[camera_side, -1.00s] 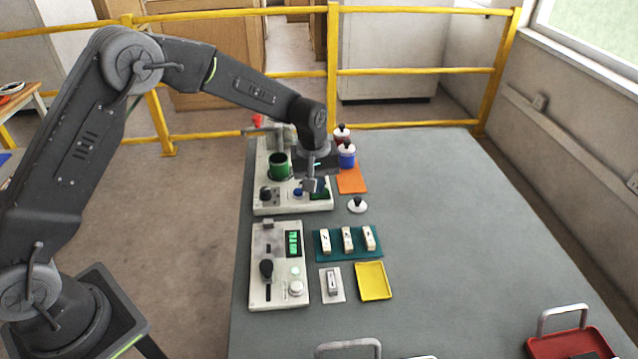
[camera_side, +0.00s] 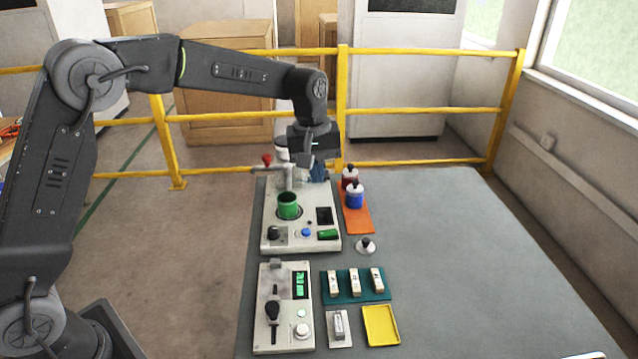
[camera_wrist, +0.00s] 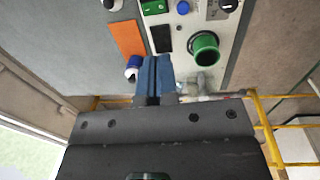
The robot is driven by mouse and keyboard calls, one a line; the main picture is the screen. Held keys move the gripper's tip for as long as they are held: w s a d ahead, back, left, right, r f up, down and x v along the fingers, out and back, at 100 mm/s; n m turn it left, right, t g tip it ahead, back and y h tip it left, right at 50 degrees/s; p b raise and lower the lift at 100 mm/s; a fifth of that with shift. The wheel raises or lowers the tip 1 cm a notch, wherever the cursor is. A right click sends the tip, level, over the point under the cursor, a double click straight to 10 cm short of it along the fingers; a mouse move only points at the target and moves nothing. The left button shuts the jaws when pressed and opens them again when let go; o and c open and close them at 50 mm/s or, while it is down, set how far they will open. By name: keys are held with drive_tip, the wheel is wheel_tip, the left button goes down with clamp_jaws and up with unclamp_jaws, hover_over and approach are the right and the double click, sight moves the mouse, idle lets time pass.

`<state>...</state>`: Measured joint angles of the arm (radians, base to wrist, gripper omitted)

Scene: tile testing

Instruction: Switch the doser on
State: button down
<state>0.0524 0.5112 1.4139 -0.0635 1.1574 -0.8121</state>
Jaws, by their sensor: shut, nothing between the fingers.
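The pale machine with a green cup, which I take to be the doser (camera_side: 268,215), stands at the back left of the table. On its front strip are a black knob (camera_side: 274,233), a round blue button (camera_side: 306,232) and a green switch (camera_side: 327,234). A dark panel (camera_side: 324,216) lies behind the switch. The green cup (camera_side: 288,206) also shows in the wrist view (camera_wrist: 204,46). My gripper (camera_side: 318,172) is shut and empty above the machine's back right part, clear of the controls. Its blue fingers (camera_wrist: 155,58) are together in the wrist view.
A red-topped lever (camera_side: 267,160) rises behind the cup. Two lidded jars, one blue (camera_side: 355,199), stand on an orange mat (camera_side: 357,222) to the right. A second panel with a green display (camera_side: 301,285) lies in front.

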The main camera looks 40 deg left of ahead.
sight(334, 231)
idle(0.3)
drive_tip(key=shift+t, duration=0.3)
drive_tip(key=f, duration=0.4)
drive_tip(key=w+d+f, duration=0.1)
drive_tip(key=f, duration=0.4)
drive_tip(key=w+d+f, duration=0.1)
drive_tip(key=f, duration=0.3)
drive_tip(key=shift+w+d+f, duration=0.15)
drive_tip(key=shift+d+f, duration=0.05)
drive_tip(key=shift+f, duration=0.15)
